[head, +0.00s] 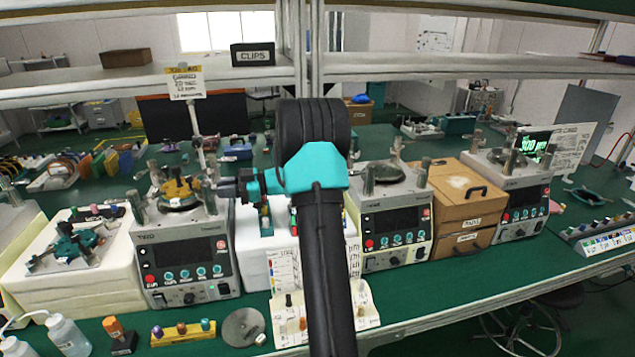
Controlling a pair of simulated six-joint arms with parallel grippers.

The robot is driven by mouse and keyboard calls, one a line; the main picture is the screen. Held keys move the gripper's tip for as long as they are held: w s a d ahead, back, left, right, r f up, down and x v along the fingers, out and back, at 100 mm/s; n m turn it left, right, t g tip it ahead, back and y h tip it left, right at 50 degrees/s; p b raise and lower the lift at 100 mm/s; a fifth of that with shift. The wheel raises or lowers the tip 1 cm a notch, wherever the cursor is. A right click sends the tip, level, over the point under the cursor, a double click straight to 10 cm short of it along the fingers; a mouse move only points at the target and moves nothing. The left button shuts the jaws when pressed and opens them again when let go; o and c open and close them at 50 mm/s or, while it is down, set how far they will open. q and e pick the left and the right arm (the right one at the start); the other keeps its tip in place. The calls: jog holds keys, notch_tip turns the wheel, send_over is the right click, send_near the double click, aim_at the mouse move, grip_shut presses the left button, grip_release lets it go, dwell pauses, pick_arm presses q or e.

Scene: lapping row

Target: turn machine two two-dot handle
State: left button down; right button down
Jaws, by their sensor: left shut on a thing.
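Three grey lapping machines stand along the bench: a left one (188,258), a middle one (395,226) and a right one (523,200). I cannot read which is machine two, and no two-dot mark is legible. My left arm rises through the middle of the view and its gripper (212,188) points left over the left machine's top. It is shut at the side of a yellow piece (178,188) lying on that machine's round plate. The fingers and dark wrist hide part of the contact. My right gripper is not in view.
A teal fixture (75,245) sits on a white block left of the machine. Wooden drawers (468,205) stand between the middle and right machines. Bottles (68,335), a round metal disc (243,327) and a small rack (183,332) line the front edge.

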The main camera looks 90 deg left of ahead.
pick_arm(q)
jog(key=c, duration=1.1)
grip_release()
jog(key=w, duration=0.4)
jog(key=w+a, duration=0.1)
jog(key=w, duration=0.3)
jog(key=w+a, duration=0.1)
jog(key=w, duration=0.2)
jog(key=shift+w+a, duration=0.1)
jog(key=shift+w, duration=0.3)
